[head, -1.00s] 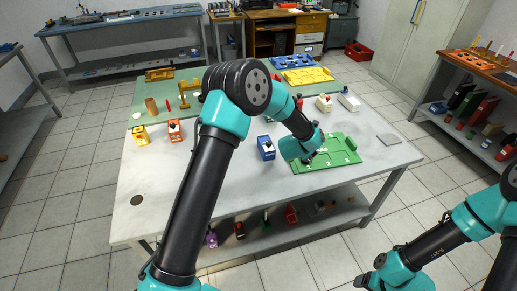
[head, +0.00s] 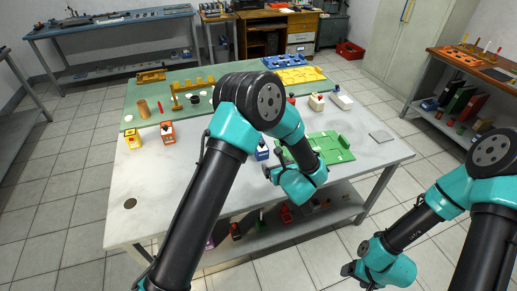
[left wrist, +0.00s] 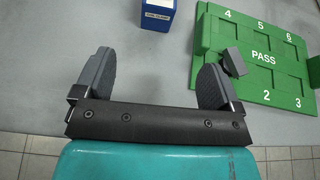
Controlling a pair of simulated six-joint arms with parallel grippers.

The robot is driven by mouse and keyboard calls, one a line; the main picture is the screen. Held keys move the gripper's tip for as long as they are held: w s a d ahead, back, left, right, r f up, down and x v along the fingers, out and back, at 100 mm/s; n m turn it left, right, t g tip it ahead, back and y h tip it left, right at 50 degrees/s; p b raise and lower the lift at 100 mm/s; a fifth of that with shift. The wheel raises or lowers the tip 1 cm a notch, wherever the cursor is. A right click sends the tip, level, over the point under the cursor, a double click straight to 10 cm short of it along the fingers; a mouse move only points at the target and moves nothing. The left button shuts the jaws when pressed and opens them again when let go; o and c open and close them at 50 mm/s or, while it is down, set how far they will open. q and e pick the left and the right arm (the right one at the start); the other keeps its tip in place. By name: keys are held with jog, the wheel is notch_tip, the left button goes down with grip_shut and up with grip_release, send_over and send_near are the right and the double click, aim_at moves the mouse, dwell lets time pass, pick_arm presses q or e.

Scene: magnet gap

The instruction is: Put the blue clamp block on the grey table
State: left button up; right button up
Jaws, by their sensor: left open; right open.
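The blue clamp block (head: 262,151) stands on the grey table (head: 150,185), just left of the green plate and partly behind my left arm. In the left wrist view the blue block (left wrist: 157,14) shows at the top edge with a white label; its upper part is cut off. My left gripper (left wrist: 157,72) is open and empty, with the block beyond its fingertips and not touching them. In the head view my left gripper (head: 272,174) is over the table's front part. My right gripper (head: 350,269) is off the table's front right, open, with its fingers small in view.
The green plate (head: 331,147), marked PASS with numbered pockets, lies right of the block. A small dark grey piece (left wrist: 234,62) shows on it near my right-hand finger.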

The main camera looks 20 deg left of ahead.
aim_at(263, 152)
pick_arm(q)
jog(key=shift+w, duration=0.1)
jog(key=x, duration=1.2)
jog(key=shift+f, duration=0.15)
jog(key=shift+a, duration=0.15)
jog(key=shift+x, duration=2.55)
jog(key=shift+a, duration=0.1)
jog(key=shift+c, duration=0.3)
